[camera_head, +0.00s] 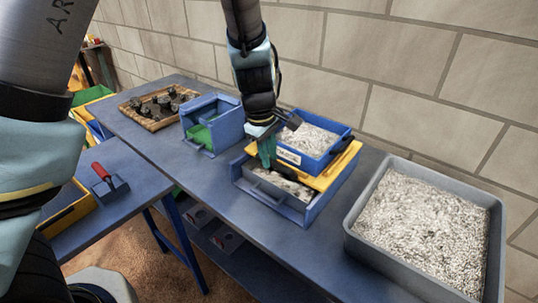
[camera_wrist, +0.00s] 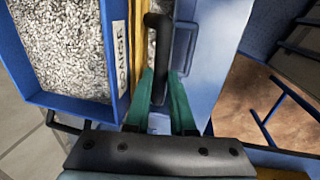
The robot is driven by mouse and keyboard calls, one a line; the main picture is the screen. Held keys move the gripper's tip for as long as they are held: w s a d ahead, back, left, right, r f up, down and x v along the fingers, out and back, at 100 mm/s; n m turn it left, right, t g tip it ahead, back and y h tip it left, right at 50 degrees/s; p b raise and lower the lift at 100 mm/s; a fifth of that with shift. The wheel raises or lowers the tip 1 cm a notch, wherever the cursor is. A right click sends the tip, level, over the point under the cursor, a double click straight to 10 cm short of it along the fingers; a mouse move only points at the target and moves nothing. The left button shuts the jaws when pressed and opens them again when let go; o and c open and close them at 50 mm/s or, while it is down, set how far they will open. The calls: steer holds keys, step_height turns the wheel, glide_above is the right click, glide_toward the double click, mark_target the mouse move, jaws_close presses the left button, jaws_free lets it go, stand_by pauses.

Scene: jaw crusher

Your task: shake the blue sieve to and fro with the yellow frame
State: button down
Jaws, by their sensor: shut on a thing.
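The blue sieve (camera_head: 311,164) holds pale grey gravel and sits on the yellow frame (camera_head: 340,167), over a blue box on the table. A white label shows on the sieve's side. In the wrist view the sieve (camera_wrist: 72,101) is at the left, with a strip of the yellow frame (camera_wrist: 137,42) beside it. My gripper (camera_head: 266,153) is at the frame's left end, beside the sieve. Its green fingers (camera_wrist: 160,98) are shut on a black handle (camera_wrist: 157,62) next to the frame. Where the handle joins the frame is not clear.
The blue box (camera_head: 299,217) under the frame holds a tray with gravel. A large grey bin (camera_head: 352,244) of gravel stands at the right. Another blue box (camera_head: 226,136) and a wooden tray (camera_head: 133,103) with dark pieces stand left. A brick wall (camera_head: 400,70) runs behind.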

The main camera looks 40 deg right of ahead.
steer(key=a, duration=0.2)
steer(key=s+a, duration=0.1)
steer(key=a, duration=0.2)
steer(key=shift+s+a, duration=0.2)
steer(key=c, duration=0.8)
jaws_free()
steer(key=shift+o, duration=0.2)
step_height(320, 180, up, 11)
steer(key=a, duration=0.2)
steer(key=shift+s+f+p, duration=0.15)
steer(key=shift+s+p, duration=0.15)
steer(key=shift+p, duration=0.1)
